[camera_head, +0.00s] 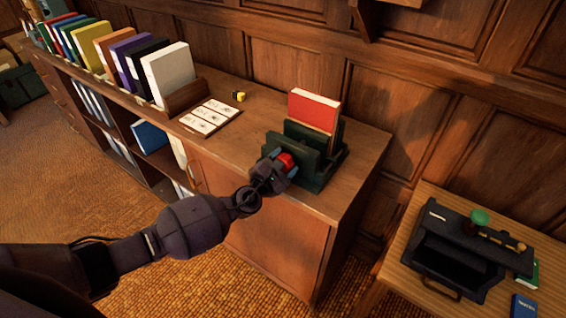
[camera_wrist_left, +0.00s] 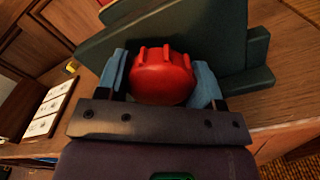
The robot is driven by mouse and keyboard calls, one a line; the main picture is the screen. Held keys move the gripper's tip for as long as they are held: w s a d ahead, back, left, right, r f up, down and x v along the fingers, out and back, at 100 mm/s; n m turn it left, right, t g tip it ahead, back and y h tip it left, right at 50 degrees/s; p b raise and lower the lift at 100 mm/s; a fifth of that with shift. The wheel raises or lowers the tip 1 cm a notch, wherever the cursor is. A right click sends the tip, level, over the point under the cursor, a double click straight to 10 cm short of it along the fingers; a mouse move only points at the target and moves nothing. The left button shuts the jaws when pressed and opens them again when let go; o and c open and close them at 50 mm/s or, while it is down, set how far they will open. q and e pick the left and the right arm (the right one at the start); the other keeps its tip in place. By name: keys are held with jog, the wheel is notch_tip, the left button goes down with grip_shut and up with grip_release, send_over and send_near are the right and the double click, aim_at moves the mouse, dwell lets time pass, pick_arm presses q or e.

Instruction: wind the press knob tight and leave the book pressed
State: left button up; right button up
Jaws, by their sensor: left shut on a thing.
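The press (camera_head: 333,158) is dark green and stands on the right end of the wooden cabinet top. A red book (camera_head: 314,110) stands upright between its plates, its upper part showing above them. The red ribbed press knob (camera_wrist_left: 162,76) is on the near side of the press; in the head view only a little of it (camera_head: 286,161) shows. My left gripper (camera_head: 279,166) is shut on the knob, with one blue-padded finger on each side of it in the left wrist view (camera_wrist_left: 163,82). The book's lower part is hidden by the press. My right gripper is not in view.
A card with drawings (camera_head: 210,117) and a small yellow item (camera_head: 239,96) lie left of the press. A row of upright binders (camera_head: 168,72) stands farther left. A lower table (camera_head: 398,256) at right bears a black case (camera_head: 455,262) and a blue book (camera_head: 523,307).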

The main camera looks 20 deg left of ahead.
pick_arm(q)
jog(key=shift+m, duration=2)
jog(key=m, duration=0.2)
jog(key=shift+m, duration=1.2)
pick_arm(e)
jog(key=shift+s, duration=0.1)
pick_arm(q)
jog(key=shift+m, duration=0.9)
jog(key=o, duration=0.9)
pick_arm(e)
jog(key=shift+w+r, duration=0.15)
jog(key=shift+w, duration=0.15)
